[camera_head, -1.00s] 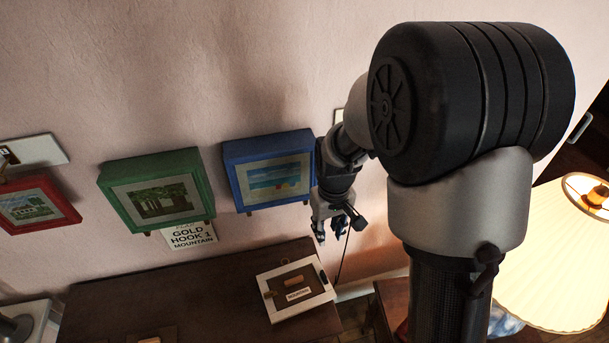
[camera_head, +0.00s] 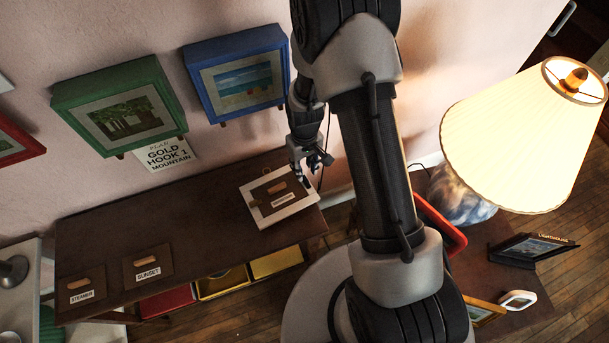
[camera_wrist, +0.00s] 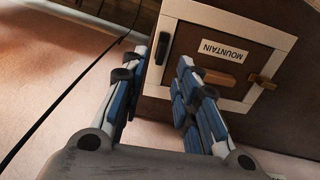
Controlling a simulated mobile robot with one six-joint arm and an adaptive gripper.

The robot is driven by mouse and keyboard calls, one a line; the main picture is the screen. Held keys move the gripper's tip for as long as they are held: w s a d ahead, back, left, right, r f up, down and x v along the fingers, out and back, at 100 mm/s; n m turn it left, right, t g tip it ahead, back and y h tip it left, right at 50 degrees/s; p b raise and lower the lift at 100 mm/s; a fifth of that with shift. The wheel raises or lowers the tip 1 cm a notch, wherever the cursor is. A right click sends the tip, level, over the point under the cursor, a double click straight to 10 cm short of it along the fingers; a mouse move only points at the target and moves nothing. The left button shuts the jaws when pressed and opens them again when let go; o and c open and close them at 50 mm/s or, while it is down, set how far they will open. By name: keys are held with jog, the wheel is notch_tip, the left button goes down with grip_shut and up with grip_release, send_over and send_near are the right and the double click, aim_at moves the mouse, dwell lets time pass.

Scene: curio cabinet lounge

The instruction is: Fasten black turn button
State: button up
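A white picture frame (camera_head: 311,196) lies back up on the dark cabinet, with a brown back panel labelled MOUNTAIN (camera_wrist: 207,77) inside it. The black turn button (camera_wrist: 161,48) is on the frame's left side in the wrist view, lengthwise along that side and not visibly across the panel. A brownish turn button (camera_wrist: 264,82) on the opposite side points across the panel's edge. My gripper (camera_head: 310,168) is low over the frame's right end. In the wrist view my gripper (camera_wrist: 160,78) is open and empty, its fingers on either side of the line to the black button.
Two more panels, STEAMER (camera_head: 81,289) and SUNSET (camera_head: 148,265), lie at the cabinet's left. Green (camera_head: 120,108) and blue (camera_head: 237,75) framed pictures hang above. A lit lamp (camera_head: 520,130) stands right of my arm. The cabinet's middle is clear.

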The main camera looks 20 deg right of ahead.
aim_at(306, 181)
jog(key=shift+f+b, duration=0.4)
jog(key=shift+f, duration=1.85)
grip_shut()
